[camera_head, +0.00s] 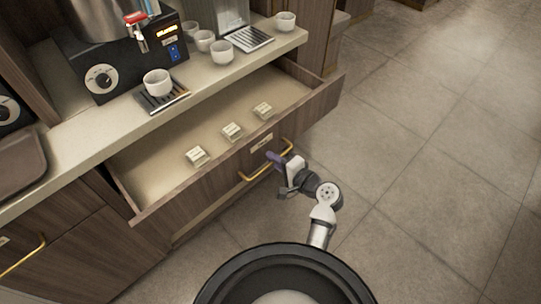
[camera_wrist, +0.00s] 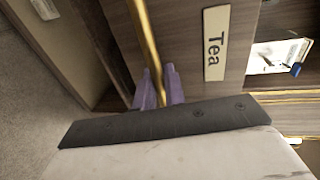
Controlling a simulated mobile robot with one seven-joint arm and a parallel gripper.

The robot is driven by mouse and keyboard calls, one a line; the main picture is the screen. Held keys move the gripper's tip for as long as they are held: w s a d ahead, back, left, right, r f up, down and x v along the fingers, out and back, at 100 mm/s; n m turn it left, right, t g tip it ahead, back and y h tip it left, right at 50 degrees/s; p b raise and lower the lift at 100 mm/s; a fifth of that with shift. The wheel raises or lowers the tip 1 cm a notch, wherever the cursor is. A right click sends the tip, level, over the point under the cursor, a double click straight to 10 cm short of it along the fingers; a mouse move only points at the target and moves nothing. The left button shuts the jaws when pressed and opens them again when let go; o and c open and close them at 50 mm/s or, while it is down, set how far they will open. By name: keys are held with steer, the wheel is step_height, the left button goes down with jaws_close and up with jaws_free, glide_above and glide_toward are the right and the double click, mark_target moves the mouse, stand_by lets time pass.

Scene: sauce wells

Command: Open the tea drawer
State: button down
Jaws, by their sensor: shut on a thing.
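The tea drawer (camera_head: 160,195) is pulled out from under the counter, its inside showing from above. Its brass bar handle (camera_head: 252,175) runs along the wooden front. In the wrist view the handle (camera_wrist: 146,45) passes between the purple fingers of my gripper (camera_wrist: 158,90), which are shut on it. A "Tea" label (camera_wrist: 216,43) is on the drawer front beside the handle. In the head view my gripper (camera_head: 276,160) is at the right part of the handle. Three small pale holders (camera_head: 232,131) sit in a row inside the drawer.
The counter (camera_head: 210,75) above holds a coffee machine (camera_head: 110,75), several white cups (camera_head: 222,52) and drip trays. Another cabinet front with a brass handle (camera_head: 22,268) is at lower left. The tiled floor (camera_head: 430,150) to the right is clear.

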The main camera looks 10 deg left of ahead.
steer(key=c, duration=1.6)
jaws_free()
steer(key=shift+o, duration=0.2)
steer(key=b+v, duration=0.2)
steer(key=v, duration=1.2)
steer(key=shift+b, duration=0.4)
steer(key=shift+w+f, duration=0.1)
